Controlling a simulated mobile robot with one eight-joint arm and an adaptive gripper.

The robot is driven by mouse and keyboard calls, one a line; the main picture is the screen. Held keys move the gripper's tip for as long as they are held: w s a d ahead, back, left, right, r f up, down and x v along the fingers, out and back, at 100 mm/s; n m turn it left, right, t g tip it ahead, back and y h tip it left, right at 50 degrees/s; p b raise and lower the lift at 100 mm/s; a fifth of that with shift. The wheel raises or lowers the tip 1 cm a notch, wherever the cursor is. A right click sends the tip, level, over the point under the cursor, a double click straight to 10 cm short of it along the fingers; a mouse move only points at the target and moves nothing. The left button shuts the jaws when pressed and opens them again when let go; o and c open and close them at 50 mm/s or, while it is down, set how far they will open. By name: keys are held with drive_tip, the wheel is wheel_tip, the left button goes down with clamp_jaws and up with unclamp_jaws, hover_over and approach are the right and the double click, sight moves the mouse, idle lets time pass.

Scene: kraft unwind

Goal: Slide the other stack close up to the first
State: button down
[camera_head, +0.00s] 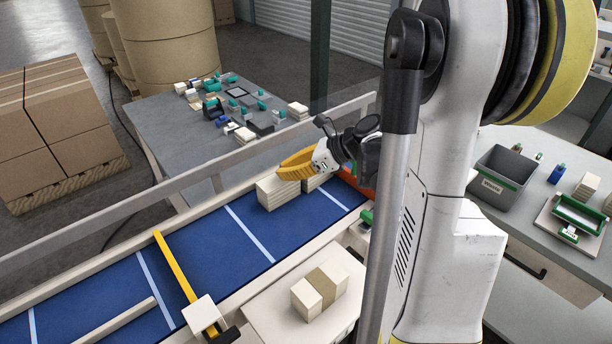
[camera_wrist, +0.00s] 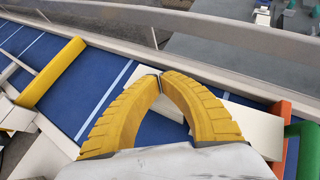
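One pale stack of sheets (camera_head: 281,194) lies on the blue conveyor belt (camera_head: 215,245). A second pale stack (camera_head: 317,183) lies just right of it, partly hidden by my gripper; I cannot tell whether the two touch. My gripper (camera_head: 284,173) is over the stacks, its yellow fingers low by the first stack's top. In the wrist view the gripper's fingertips (camera_wrist: 160,75) meet, forming an arch with nothing visibly clamped. Pale stack surface (camera_wrist: 252,125) shows right of the fingers, and more shows at the tips and between them.
An orange guide (camera_head: 357,184) stands at the belt's right end. A yellow bar (camera_head: 175,266) crosses the belt at left. A pale rail (camera_head: 180,190) runs along the far side. A banded block (camera_head: 320,291) sits on the near side table. The belt between bar and stacks is clear.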

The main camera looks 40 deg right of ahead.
drive_tip(key=shift+b+x, duration=0.35)
drive_tip(key=shift+x, duration=0.7)
drive_tip(key=shift+w+f+b, duration=0.1)
drive_tip(key=shift+f+b, duration=0.05)
drive_tip(key=shift+b, duration=0.15)
drive_tip(key=shift+f, duration=0.1)
drive_tip(key=shift+s, duration=0.2)
